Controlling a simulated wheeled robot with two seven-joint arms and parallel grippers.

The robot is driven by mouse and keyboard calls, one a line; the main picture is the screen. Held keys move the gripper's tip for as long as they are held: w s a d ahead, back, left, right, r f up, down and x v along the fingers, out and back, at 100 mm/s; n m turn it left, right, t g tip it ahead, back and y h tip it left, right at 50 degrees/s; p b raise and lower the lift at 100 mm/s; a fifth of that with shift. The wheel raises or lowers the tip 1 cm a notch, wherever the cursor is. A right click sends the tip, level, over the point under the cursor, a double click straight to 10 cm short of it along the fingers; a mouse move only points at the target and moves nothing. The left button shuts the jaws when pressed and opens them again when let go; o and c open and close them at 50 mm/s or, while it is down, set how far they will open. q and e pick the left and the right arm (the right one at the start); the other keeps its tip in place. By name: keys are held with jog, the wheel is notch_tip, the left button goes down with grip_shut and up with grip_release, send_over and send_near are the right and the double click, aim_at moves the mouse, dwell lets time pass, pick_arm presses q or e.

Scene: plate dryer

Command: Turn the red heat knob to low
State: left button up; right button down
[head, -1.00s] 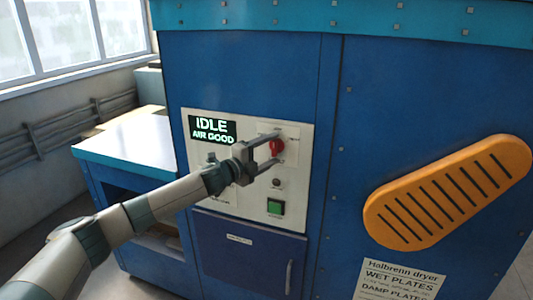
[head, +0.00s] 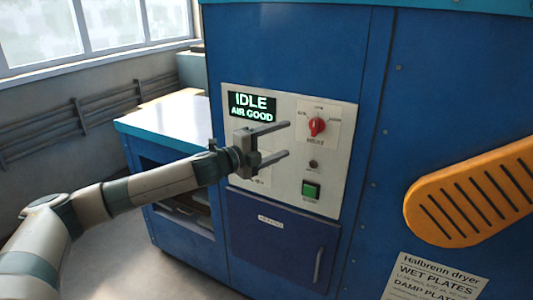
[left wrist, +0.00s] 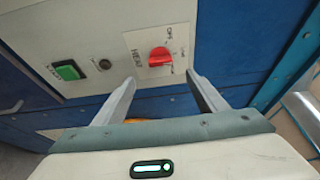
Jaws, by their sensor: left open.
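The red heat knob (head: 317,127) sits on a small white label plate at the upper right of the control panel (head: 345,165). Its pointer direction is too small to read surely. My left gripper (head: 288,139) is open and empty, left of the knob and apart from it in the head view. In the left wrist view the knob (left wrist: 160,57) shows beyond the two spread fingers (left wrist: 162,85), between them. The word HEAT is beside it. My right gripper is not in view.
A display (head: 252,106) reads IDLE, AIR GOOD. Below the knob are a small dark round fitting (head: 313,164) and a green button (head: 311,189). A blue door (head: 280,240) is under the panel. An orange slotted piece (head: 470,195) is at the right.

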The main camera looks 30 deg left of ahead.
pick_arm(q)
jog(key=shift+b+v, duration=0.75)
jog(key=shift+v, duration=1.75)
